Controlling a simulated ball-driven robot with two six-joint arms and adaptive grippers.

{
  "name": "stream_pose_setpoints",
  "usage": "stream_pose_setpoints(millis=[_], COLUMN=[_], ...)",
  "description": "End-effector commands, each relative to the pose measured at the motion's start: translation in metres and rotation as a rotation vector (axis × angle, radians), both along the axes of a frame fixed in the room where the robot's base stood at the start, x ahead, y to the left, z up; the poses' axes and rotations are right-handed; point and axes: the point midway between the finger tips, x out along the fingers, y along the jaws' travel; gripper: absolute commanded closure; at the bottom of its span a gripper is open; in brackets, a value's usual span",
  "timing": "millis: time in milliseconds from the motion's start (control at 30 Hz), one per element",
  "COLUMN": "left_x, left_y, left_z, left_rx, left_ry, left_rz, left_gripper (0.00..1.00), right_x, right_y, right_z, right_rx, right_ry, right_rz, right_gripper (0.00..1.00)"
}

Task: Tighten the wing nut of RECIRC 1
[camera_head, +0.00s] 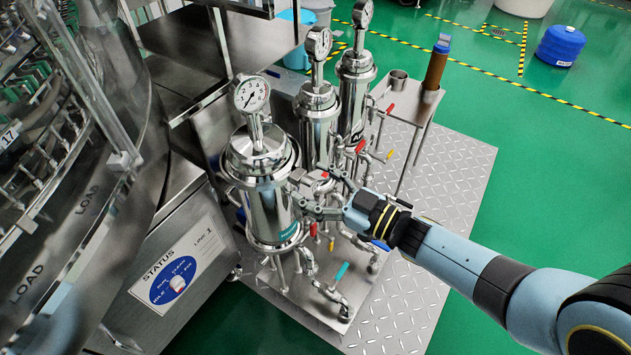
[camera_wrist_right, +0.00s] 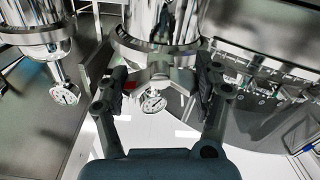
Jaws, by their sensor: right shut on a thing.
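My right gripper (camera_head: 318,192) reaches in from the right, beside the upper right side of the front steel filter housing (camera_head: 270,205). In the right wrist view the right gripper (camera_wrist_right: 158,82) has its fingers on either side of a metal wing nut (camera_wrist_right: 159,70), shut on it, at the clamp of a steel housing (camera_wrist_right: 145,20). In the head view the wing nut is largely hidden by the fingers. The front housing carries a small teal label, too small to read, so I cannot tell which housing is RECIRC 1. My left gripper is not in view.
A middle housing (camera_head: 318,120) and a back housing (camera_head: 355,90) stand close behind the front one, each topped by a gauge. Pipes and coloured valve levers (camera_head: 342,271) crowd the skid. The rotary washer (camera_head: 60,180) fills the left. Open floor (camera_head: 560,190) lies to the right.

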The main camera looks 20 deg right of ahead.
Motion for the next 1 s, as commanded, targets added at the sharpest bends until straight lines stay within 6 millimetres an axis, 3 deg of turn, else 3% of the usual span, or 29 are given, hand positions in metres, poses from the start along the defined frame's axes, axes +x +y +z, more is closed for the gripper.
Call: stream_pose_setpoints(millis=[400, 900, 933, 1000], left_x=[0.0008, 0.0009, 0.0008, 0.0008], left_y=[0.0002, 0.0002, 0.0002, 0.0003], left_z=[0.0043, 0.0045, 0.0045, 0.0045], left_rx=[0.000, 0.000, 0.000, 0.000], left_ry=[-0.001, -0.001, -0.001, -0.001], left_rz=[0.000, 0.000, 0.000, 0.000], left_gripper=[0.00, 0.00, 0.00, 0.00], right_x=[-0.0012, -0.0015, -0.0015, -0.0015], right_y=[0.0001, 0.0001, 0.0001, 0.0001], right_z=[-0.0014, -0.0019, -0.0019, -0.0018], right_rx=[0.130, 0.144, 0.144, 0.143], right_ry=[0.105, 0.117, 0.117, 0.117], right_rz=[0.000, -0.001, -0.001, -0.001], right_gripper=[0.65, 0.65, 0.31, 0.22])
